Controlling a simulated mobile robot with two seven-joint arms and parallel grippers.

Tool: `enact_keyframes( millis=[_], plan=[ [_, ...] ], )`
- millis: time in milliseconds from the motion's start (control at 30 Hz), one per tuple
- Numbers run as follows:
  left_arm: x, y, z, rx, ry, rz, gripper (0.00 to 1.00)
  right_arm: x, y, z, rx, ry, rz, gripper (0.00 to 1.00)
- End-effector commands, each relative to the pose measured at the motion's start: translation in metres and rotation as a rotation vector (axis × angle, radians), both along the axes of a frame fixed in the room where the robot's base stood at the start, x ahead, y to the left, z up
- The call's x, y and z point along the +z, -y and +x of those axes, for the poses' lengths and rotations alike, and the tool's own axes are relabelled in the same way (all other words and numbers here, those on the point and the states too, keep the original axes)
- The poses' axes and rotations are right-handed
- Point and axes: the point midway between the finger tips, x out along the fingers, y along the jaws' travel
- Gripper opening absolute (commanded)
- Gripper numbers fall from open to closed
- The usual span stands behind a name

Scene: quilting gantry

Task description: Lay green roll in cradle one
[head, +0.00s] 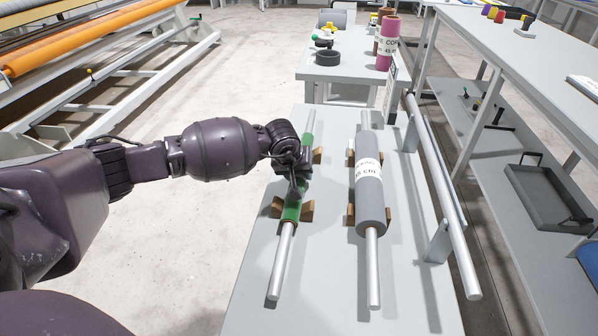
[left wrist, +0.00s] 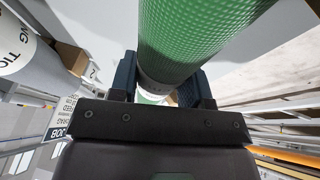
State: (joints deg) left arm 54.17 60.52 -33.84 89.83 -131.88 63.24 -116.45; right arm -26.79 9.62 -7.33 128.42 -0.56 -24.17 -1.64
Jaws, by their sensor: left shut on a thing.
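The green roll (head: 291,212) is slim, with a bare metal bar sticking out at both ends. It lies lengthwise along the left side of the grey table, in line with the left cradle's wooden blocks (head: 307,211). The near blocks flank it; I cannot tell if it rests fully on them. My left gripper (head: 294,183) is over its middle, shut on it and hiding part of it. In the left wrist view the green roll (left wrist: 190,35) runs between the two dark fingers (left wrist: 163,88). My right gripper is not in view.
A grey roll (head: 370,205) with a white label lies in the cradle to the right. A metal rail (head: 440,190) runs along the table's (head: 330,265) right edge. Another table (head: 350,70) with a pink roll (head: 386,50) stands behind. Shelving (head: 520,150) is at right.

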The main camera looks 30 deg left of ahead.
Motion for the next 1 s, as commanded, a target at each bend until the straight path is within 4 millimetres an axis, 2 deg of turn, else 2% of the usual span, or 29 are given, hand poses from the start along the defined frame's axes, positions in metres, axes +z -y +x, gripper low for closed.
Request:
enact_keyframes(
  millis=[267, 300, 500, 767, 867, 1000],
  plan=[
    [0.002, 0.000, 0.001, 0.000, 0.003, 0.000, 0.06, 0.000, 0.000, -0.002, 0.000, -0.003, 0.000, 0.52],
    [0.002, 0.000, 0.001, 0.000, 0.003, 0.000, 0.45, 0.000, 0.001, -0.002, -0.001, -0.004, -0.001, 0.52],
    [0.001, 0.000, 0.000, 0.000, 0.002, 0.000, 0.73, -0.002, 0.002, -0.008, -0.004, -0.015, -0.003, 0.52],
    [0.000, 0.000, -0.001, 0.000, -0.001, 0.000, 0.73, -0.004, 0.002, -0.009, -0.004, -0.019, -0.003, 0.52],
    [0.006, -0.001, -0.002, 0.000, 0.001, 0.002, 0.73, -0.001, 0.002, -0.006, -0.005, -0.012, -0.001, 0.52],
    [0.027, -0.001, -0.009, -0.002, 0.007, 0.003, 0.73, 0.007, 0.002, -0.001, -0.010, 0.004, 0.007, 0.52]
  ],
)
